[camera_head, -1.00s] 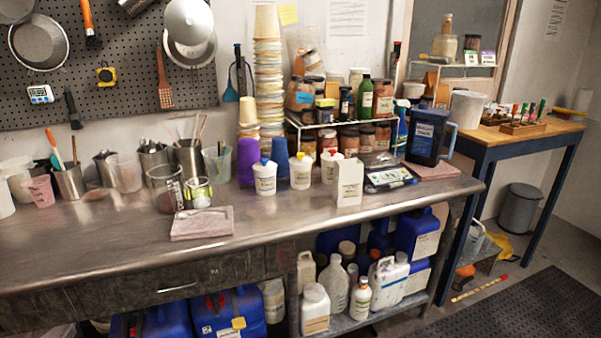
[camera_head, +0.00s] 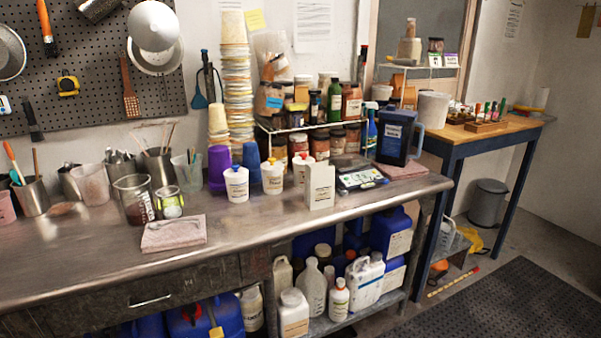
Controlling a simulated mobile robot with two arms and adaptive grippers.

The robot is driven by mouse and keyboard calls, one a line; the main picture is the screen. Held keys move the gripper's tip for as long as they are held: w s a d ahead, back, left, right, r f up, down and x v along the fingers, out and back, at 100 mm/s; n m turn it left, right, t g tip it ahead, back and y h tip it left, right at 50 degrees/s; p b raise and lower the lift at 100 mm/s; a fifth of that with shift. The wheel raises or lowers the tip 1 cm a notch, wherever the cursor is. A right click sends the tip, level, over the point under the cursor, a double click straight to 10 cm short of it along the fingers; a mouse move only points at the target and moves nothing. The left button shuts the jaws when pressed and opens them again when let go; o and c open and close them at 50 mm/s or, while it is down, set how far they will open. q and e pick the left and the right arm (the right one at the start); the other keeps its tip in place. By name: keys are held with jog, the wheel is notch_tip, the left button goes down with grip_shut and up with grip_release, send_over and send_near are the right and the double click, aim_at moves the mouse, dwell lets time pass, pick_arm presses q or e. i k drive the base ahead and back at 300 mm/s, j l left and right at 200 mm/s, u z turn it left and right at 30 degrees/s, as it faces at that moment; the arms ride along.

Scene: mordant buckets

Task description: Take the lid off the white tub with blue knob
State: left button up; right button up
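The white tub with blue knob (camera_head: 236,184) stands upright on the steel bench, with its lid on and the small blue knob on top. Close to its right stands a similar white tub with a yellow-orange knob (camera_head: 272,177). A third white tub with a red knob (camera_head: 302,168) is partly hidden behind a white carton (camera_head: 319,186). Neither of my grippers shows in the head view.
A purple cup (camera_head: 219,168) and a blue cup (camera_head: 251,156) stand behind the tubs. To the left are a folded pink cloth (camera_head: 173,233) and several beakers. A digital scale (camera_head: 361,180) lies to the right. The bench front (camera_head: 100,262) is clear.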

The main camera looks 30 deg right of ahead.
aim_at(235, 172)
jog(key=u, duration=0.2)
jog(key=i+l+u, duration=0.15)
jog(key=l+u, duration=1.1)
jog(key=i+l, duration=0.05)
